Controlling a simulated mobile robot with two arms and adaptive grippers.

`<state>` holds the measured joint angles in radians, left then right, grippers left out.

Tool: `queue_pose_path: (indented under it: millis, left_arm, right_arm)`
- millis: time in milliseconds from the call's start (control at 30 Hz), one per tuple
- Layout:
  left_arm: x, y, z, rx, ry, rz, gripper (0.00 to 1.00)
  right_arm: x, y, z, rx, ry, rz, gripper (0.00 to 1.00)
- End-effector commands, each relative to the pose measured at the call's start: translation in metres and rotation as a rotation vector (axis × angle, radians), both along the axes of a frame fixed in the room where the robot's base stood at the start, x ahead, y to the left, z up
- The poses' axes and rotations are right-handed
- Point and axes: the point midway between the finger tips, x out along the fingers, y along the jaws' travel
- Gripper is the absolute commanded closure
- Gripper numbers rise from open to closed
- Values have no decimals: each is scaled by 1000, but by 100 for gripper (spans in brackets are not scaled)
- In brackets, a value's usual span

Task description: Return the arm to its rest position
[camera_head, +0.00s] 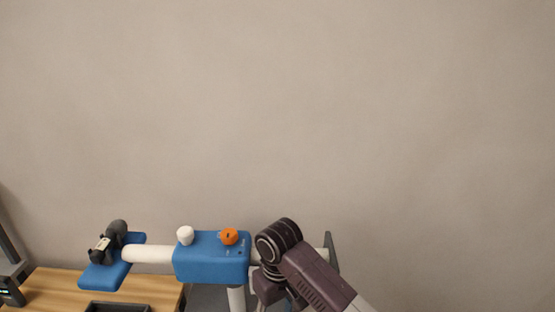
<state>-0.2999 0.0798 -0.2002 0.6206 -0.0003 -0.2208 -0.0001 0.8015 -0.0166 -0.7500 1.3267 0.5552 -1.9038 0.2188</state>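My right arm (318,276) comes in from the bottom right, purple-brown and grey. Its dark ringed joint (278,240) is bent at the right end of a blue device. From there the arm runs down toward the bottom edge, and no gripper fingers can be made out. My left arm and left gripper are not in view.
The blue device (210,262) has a white knob (185,235), an orange knob (229,236) and a white tube (148,254). A blue plate (103,277) holds a dark fitting (116,233). A dark tray (117,307) lies on the wooden table (55,288). The wall above is bare.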

Motion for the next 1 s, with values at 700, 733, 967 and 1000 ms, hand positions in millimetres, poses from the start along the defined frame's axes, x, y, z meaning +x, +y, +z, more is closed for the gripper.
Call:
queue_pose_path:
  millis: [700,733,967,1000]
  left_arm:
    - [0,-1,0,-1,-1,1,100]
    - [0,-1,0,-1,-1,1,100]
    - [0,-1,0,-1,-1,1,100]
    - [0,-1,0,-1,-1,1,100]
  right_arm:
    - [-162,-89,-94,232,-151,-263,54]
    - [-169,-98,-94,225,-161,-279,54]
    - [-211,-152,-88,157,-226,-354,54]
    - [-216,-159,-86,148,-234,-362,54]
